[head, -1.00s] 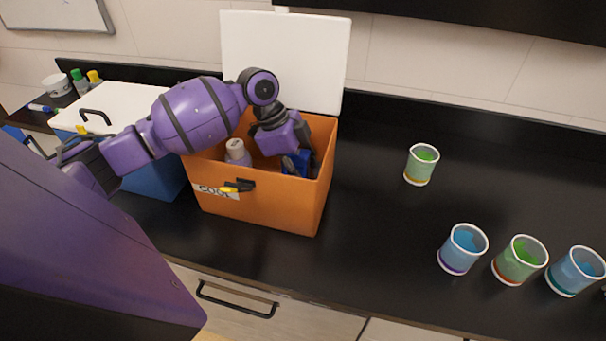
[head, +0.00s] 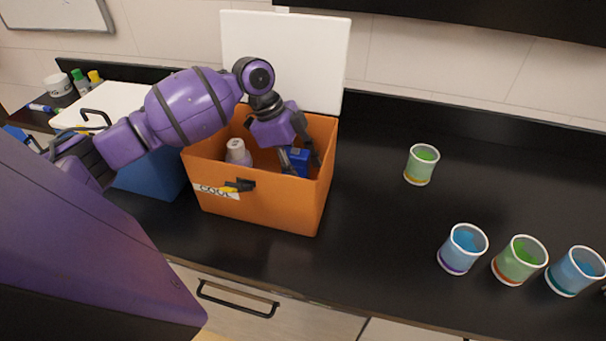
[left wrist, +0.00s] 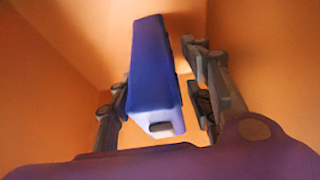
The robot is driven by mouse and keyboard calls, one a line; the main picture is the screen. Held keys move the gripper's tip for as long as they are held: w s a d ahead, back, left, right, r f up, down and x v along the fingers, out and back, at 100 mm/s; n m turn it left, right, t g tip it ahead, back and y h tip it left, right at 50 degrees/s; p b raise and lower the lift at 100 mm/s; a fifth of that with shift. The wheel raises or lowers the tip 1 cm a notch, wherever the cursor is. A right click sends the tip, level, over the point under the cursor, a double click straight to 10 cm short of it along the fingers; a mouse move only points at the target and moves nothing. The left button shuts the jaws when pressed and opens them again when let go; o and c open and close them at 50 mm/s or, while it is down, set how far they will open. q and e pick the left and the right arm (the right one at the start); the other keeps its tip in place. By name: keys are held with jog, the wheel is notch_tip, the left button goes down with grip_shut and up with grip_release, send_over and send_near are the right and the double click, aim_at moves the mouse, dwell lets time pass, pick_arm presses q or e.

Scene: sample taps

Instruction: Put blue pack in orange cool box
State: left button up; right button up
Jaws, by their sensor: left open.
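The orange cool box (head: 262,198) stands on the black counter with its white lid (head: 285,58) raised at the back. The blue pack (head: 297,160) is inside the box, toward its right side. My left gripper (head: 300,155) reaches down into the box from above, open, with its fingers on either side of the pack. In the left wrist view the blue pack (left wrist: 152,75) lies between the open fingers, with a gap on the right; contact on the left is unclear. Orange walls surround it. My right gripper is not in view.
A white-capped bottle (head: 237,152) is also in the box, left of the pack. A blue box (head: 150,173) with a white lid stands to the left. Several cups, among them a green one (head: 421,165), stand on the right. The counter between is clear.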

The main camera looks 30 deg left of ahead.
aim_at(291, 151)
pick_arm(q)
jog(key=v, duration=1)
